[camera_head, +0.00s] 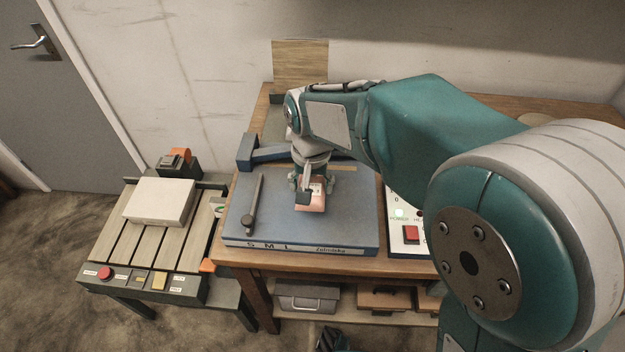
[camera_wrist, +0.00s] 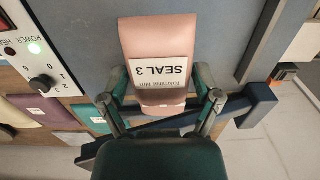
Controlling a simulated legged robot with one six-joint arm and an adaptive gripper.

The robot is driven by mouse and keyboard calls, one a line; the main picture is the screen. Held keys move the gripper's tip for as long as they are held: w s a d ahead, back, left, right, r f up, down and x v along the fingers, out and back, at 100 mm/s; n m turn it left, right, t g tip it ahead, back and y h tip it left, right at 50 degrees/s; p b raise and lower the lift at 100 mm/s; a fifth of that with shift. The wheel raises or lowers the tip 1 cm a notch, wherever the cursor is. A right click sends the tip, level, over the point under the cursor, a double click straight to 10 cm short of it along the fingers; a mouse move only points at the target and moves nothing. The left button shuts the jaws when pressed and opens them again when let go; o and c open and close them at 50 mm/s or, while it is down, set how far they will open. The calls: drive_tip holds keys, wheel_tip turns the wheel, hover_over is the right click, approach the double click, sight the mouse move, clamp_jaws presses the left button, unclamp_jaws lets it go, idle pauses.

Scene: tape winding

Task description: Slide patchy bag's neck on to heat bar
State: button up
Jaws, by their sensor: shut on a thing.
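A small pink bag (camera_head: 310,204) with a white label hangs from my gripper (camera_head: 312,184) over the grey-blue top of the sealing machine (camera_head: 340,232). In the wrist view the bag (camera_wrist: 160,35) lies between the two fingers of my gripper (camera_wrist: 160,108), and its label reads "SEAL 3". My gripper is shut on the bag. A dark blue bar with a block at its end (camera_head: 246,150) lies behind the machine top; it also shows in the wrist view (camera_wrist: 258,104). I cannot tell which part is the heat bar, or whether the bag touches the machine top.
A white control panel (camera_head: 408,215) with a red switch and a lit green lamp is at the right. A slatted conveyor table (camera_head: 118,238) carries a white box (camera_head: 160,202) at the left.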

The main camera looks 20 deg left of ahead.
drive_tip(key=a+f, duration=0.2)
drive_tip(key=f, duration=0.1)
drive_tip(key=shift+a, duration=0.4)
drive_tip(key=shift+d+f, duration=0.9)
drive_tip(key=shift+d, duration=0.1)
drive_tip(key=shift+w+a, duration=0.4)
drive_tip(key=shift+w, duration=0.25)
drive_tip(key=shift+w+a+f, duration=0.15)
drive_tip(key=shift+w+a, duration=0.65)
drive_tip(key=shift+w+d, duration=0.2)
drive_tip(key=shift+w, duration=0.8)
drive_tip(key=shift+w+a, duration=0.1)
drive_tip(key=shift+w, duration=0.05)
drive_tip(key=shift+a+f, duration=0.1)
drive_tip(key=shift+a, duration=0.2)
drive_tip(key=shift+d, duration=0.25)
